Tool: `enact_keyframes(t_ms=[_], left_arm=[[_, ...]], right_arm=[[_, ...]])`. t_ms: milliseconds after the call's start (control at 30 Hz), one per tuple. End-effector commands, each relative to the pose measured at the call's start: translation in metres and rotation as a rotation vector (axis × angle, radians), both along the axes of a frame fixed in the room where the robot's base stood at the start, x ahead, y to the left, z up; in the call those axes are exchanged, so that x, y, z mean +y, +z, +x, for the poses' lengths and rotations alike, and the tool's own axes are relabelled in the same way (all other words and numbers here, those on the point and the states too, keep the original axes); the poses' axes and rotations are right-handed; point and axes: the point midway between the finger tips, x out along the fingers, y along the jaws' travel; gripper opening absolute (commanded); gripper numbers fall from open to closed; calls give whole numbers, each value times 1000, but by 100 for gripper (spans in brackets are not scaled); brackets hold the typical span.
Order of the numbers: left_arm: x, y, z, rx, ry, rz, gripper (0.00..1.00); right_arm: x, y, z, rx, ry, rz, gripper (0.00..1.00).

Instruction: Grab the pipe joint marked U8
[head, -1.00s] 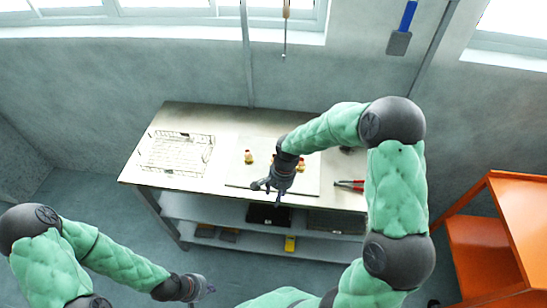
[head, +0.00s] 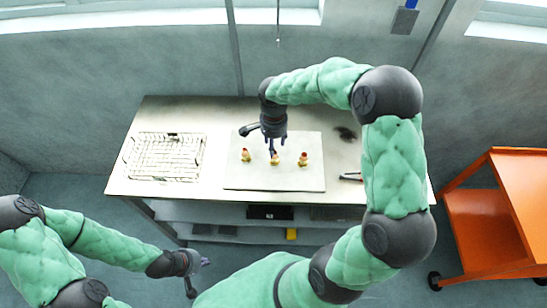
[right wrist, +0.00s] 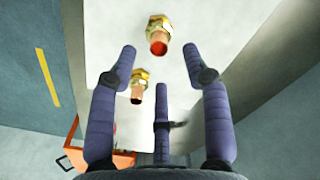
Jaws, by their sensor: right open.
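Three small brass pipe joints with reddish ends stand on a pale board: a left one (head: 246,156), a middle one (head: 275,160) and a right one (head: 303,159). No U8 mark is legible on any of them. My right gripper (head: 274,145) is open and empty, above the board and close to the middle joint. In the right wrist view, one joint (right wrist: 158,36) lies beyond the spread fingers (right wrist: 160,72) and another joint (right wrist: 140,86) shows between them; the third is not seen. My left gripper (head: 203,270) hangs low in front of the table, its opening unclear.
The pale board (head: 240,180) lies on a table (head: 120,180). A wire basket (head: 165,157) stands at the left and a tool with dark handles (head: 350,177) lies at the right. An orange cart (head: 490,230) stands to the right.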

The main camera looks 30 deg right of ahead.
Motion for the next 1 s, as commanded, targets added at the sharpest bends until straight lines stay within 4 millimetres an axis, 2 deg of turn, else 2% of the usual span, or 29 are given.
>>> enact_keyframes(t_ms=[267, 533, 867, 967, 1000], left_arm=[[0, -2, 1, -2, 1, 0, 0], [0, -6, 1, -2, 1, 0, 0], [0, -6, 1, -2, 1, 0, 0], [0, -6, 1, -2, 1, 0, 0], [0, -6, 1, -2, 1, 0, 0]], right_arm=[[0, -21, -2, 2, 0, 2, 49], [-1, -57, -5, 2, 0, 2, 49], [-1, -63, -4, -2, 1, 1, 49], [-1, -63, -4, -2, 1, 1, 26], [-1, -63, -4, -2, 1, 1, 15]])
